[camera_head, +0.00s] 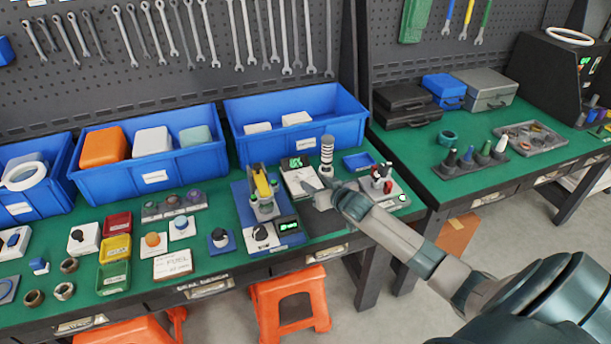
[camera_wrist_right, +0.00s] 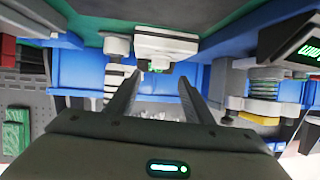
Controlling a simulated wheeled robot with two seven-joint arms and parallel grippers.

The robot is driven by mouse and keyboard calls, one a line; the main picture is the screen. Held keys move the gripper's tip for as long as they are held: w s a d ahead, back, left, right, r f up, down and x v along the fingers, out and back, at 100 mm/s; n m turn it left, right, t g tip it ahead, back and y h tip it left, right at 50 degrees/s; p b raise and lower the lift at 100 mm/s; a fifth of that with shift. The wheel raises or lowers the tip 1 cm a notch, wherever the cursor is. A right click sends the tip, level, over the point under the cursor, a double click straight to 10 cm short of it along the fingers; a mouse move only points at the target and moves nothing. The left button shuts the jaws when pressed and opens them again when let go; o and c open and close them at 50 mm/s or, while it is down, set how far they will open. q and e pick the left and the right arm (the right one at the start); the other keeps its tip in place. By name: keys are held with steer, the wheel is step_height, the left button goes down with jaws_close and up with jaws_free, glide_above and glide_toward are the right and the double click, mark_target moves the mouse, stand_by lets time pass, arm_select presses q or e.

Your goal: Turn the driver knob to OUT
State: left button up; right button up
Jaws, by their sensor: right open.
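A black knob (camera_head: 260,233) on a white block sits at the front of the blue-based rig. Its label is too small to read, so I cannot tell whether it is the driver knob or where it points. The rig's yellow part (camera_head: 262,183) stands behind it, and a small display (camera_head: 288,225) is beside it. My right gripper (camera_head: 317,187) is open and empty, right of the rig, near a white plate with a striped post (camera_head: 327,155). In the right wrist view its fingers (camera_wrist_right: 160,88) are apart, with a white block (camera_wrist_right: 165,45) beyond them. My left gripper is not in view.
A grey stand with small pegs (camera_head: 382,186) is right of my gripper. Blue bins (camera_head: 295,112) line the back. Several small knob blocks and coloured trays (camera_head: 116,248) lie to the left. An orange stool (camera_head: 290,300) stands below.

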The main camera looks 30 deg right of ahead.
mark_target(305, 176)
steer(key=shift+p+x, duration=0.45)
steer(key=shift+x, duration=3.65)
steer(key=shift+f, duration=0.1)
steer(key=shift+c, duration=0.2)
steer(key=shift+s, duration=0.1)
steer(key=c, duration=1)
